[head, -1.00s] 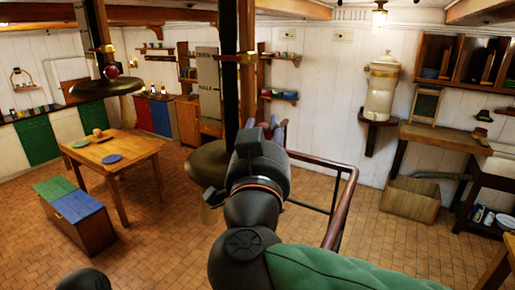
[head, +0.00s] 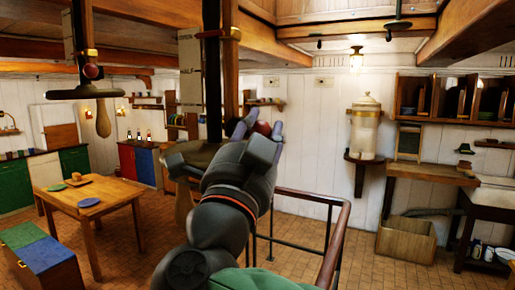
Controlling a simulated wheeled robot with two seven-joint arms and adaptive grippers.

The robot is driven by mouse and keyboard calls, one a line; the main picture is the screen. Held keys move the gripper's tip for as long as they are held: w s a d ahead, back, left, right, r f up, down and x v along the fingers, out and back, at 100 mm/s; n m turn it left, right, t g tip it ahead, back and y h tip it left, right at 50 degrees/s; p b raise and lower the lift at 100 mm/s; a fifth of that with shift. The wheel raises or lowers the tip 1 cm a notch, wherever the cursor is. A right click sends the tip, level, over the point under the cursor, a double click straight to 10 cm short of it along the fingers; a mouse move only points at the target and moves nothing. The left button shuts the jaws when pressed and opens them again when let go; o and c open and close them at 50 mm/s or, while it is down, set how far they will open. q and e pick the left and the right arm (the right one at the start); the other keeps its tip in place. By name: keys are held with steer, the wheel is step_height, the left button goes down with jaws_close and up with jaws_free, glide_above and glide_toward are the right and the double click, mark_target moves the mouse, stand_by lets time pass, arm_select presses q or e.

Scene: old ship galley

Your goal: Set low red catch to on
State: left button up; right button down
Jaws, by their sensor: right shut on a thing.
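My right gripper (head: 253,128) is raised at mid-picture, close to the nearer dark post (head: 213,90). Its fingers are shut on a small red knob (head: 263,128), which shows between the fingertips. The gripper hides most of the knob and whatever it is fixed to, so I cannot tell the catch's setting. A second red knob (head: 91,71) shows under a brass fitting (head: 88,54) on the left post, apart from my gripper. My left gripper is not in view.
A dark red handrail (head: 336,243) stands right of my arm. A wooden table (head: 118,190) is at left. Tiled floor is free between table and arm.

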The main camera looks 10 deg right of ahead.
steer(key=shift+f+m+h+b, duration=0.4)
steer(key=shift+m+b, duration=0.25)
steer(key=shift+m, duration=0.15)
steer(key=c, duration=0.9)
jaws_free()
steer(key=shift+d, duration=0.15)
steer(key=shift+o, duration=0.2)
steer(key=shift+s+a+f, duration=0.15)
steer(key=shift+s+a, duration=0.15)
steer(key=shift+s, duration=0.05)
steer(key=v, duration=1.1)
